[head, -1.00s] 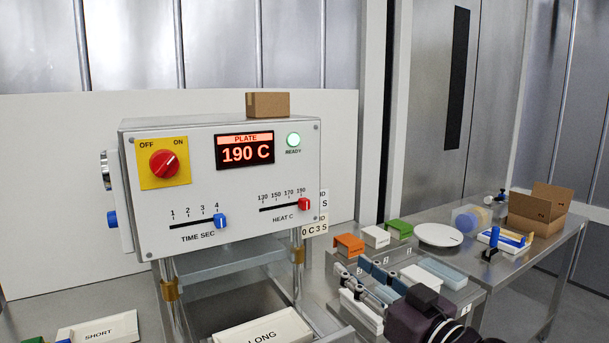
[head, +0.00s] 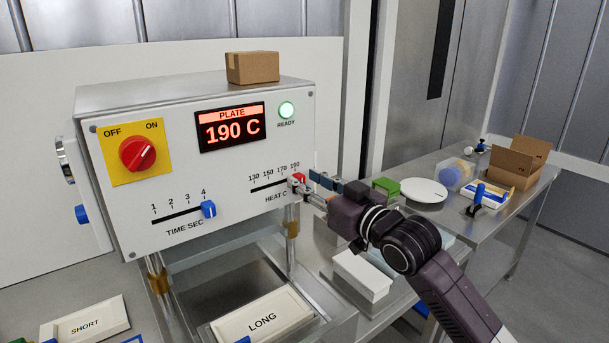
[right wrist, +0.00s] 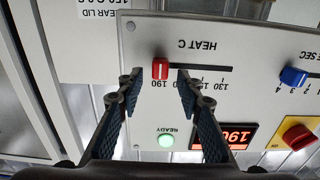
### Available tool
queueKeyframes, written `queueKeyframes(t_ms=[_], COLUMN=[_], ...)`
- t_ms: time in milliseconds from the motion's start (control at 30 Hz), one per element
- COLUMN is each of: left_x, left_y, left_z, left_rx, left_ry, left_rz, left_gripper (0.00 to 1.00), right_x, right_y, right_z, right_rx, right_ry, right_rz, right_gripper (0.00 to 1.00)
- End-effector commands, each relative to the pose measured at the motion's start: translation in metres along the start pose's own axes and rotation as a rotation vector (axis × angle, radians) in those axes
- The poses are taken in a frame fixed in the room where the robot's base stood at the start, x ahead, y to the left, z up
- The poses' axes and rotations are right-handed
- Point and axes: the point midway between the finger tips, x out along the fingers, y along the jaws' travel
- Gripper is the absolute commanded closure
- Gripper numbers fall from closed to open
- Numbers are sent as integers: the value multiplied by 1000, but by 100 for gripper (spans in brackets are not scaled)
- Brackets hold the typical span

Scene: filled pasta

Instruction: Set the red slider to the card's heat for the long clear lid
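The red slider (head: 298,178) on the HEAT C scale stands at the 190 end. The plate display (head: 232,127) reads 190 C. My right gripper (head: 308,190) is at the slider from the lower right and partly covers it. In the right wrist view, which is upside down, the gripper (right wrist: 159,84) is open, with one fingertip on each side of the red slider (right wrist: 160,68) and visible gaps. A card (right wrist: 105,8) with "CLEAR LID" shows at the top edge there; its heat line is cut off and hard to read. My left gripper is not in view.
The blue time slider (head: 209,209) stands at 4. The red OFF/ON knob (head: 138,154) and lit green READY lamp (head: 286,110) share the panel. A LONG tray (head: 262,318) lies below. A cardboard box (head: 252,67) sits on top. A side table holds a white disc (head: 423,191).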

Motion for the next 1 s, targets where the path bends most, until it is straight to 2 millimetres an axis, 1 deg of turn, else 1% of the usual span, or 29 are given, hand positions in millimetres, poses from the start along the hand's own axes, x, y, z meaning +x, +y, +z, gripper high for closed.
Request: queueKeyframes(t_ms=[33,133,433,700,733,1000], left_x=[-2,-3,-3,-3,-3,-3], left_y=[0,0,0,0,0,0], left_z=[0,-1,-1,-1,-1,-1], left_rx=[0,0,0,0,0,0], left_ry=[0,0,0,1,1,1], left_rz=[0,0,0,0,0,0], left_gripper=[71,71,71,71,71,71], right_x=[4,10,11,11,11,11], right_y=[0,0,0,0,0,0], right_z=[-1,0,0,0,0,0], right_rx=[1,0,-1,-1,-1,-1], right_ry=[0,0,0,0,0,0], right_rz=[0,0,-1,0,0,0], right_gripper=[67,67,68,98,100,100])
